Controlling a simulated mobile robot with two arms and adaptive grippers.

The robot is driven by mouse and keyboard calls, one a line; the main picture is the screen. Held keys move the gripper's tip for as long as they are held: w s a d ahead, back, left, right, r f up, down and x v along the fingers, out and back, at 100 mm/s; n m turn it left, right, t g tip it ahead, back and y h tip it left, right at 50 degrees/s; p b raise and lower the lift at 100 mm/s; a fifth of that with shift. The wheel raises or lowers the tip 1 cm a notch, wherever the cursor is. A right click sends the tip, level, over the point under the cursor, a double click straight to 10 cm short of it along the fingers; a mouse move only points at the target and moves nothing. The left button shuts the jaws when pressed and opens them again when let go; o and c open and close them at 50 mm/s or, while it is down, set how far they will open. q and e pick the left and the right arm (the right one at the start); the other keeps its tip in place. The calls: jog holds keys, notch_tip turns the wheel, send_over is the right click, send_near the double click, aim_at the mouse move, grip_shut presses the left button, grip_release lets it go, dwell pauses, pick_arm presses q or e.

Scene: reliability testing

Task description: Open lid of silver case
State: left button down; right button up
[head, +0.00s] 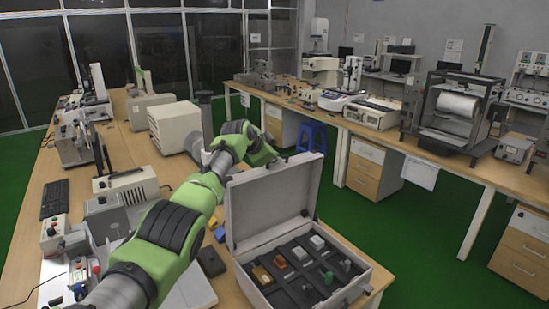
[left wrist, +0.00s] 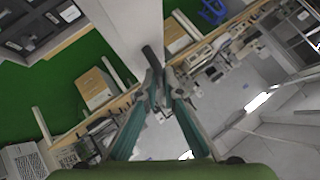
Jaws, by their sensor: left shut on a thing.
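The silver case (head: 355,290) stands on the wooden table in the head view, with its lid (head: 272,205) standing open, roughly upright. The dark tray inside holds several small parts in compartments. My left arm reaches behind the lid. My left gripper (left wrist: 157,78) is mostly hidden by the lid in the head view. In the left wrist view its two fingers come together at the pale lid panel (left wrist: 133,28), shut on its edge; the exact contact is hard to see. The case's inside also shows at the upper left there. My right gripper is not in view.
A beige box-shaped instrument (head: 174,128) stands behind my left arm. Several devices and a keyboard (head: 54,199) line the table's left side. A long bench (head: 400,135) with equipment runs along the right. A blue stool (head: 311,137) stands on the green floor between them.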

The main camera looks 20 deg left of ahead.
pick_arm(q)
jog(key=shift+s, duration=0.1)
jog(key=c, duration=2.2)
grip_release()
jog(key=shift+s+a+r, duration=0.15)
jog(key=shift+s+r, duration=0.3)
jog(key=shift+r, duration=0.05)
jog(key=shift+v, duration=5.3)
jog(key=shift+f, duration=0.15)
